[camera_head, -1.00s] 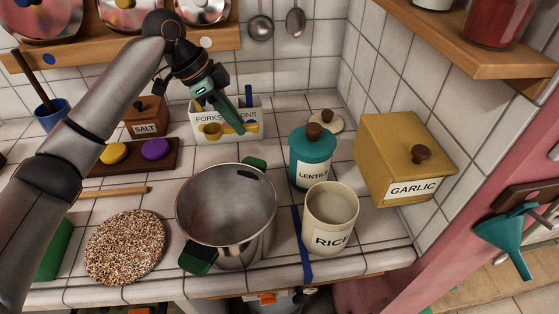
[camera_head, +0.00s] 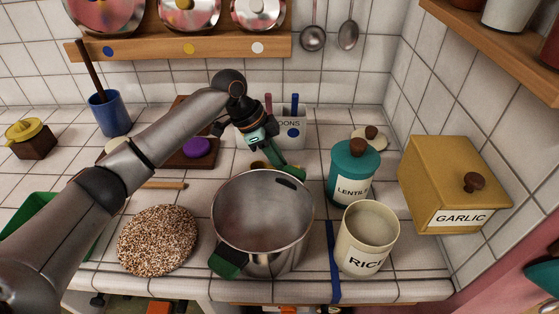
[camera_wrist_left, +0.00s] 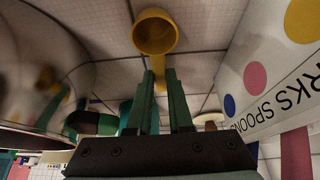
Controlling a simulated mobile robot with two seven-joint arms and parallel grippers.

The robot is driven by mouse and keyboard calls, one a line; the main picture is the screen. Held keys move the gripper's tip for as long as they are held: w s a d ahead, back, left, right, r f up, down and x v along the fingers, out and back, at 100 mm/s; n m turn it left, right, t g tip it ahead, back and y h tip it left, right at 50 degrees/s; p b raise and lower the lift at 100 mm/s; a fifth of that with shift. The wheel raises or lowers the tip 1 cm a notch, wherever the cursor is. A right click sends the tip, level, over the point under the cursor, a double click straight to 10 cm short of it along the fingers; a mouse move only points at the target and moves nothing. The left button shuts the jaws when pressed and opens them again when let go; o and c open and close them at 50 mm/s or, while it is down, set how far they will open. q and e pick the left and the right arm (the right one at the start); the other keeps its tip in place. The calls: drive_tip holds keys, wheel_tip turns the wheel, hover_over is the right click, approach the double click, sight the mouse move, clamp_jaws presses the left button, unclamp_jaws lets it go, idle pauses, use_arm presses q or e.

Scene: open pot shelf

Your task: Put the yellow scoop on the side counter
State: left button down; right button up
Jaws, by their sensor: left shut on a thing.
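My left gripper (camera_head: 280,158) is shut on the yellow scoop (camera_head: 258,165), just behind the steel pot's back rim and in front of the forks and spoons box. The pot partly hides the scoop in the head view. In the left wrist view, the round cup of the scoop (camera_wrist_left: 155,33) shows beyond the green fingers (camera_wrist_left: 160,82), with its handle running between them. I cannot tell for sure whether the scoop touches the counter. My right gripper is not in view. I cannot make out the side counter.
The steel pot (camera_head: 262,225) stands close in front of the gripper. The forks and spoons box (camera_head: 290,130) is right behind it. The lentils jar (camera_head: 353,175), rice jar (camera_head: 367,240) and garlic box (camera_head: 452,185) stand to the right. A speckled round mat (camera_head: 157,240) lies left.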

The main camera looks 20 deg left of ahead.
use_arm(q)
drive_tip(key=c, duration=0.8)
unclamp_jaws()
drive_tip(key=shift+f, duration=0.1)
drive_tip(key=shift+c, duration=0.2)
drive_tip(key=v, duration=1.2)
drive_tip(key=shift+r+p, duration=0.2)
drive_tip(key=shift+p, duration=0.15)
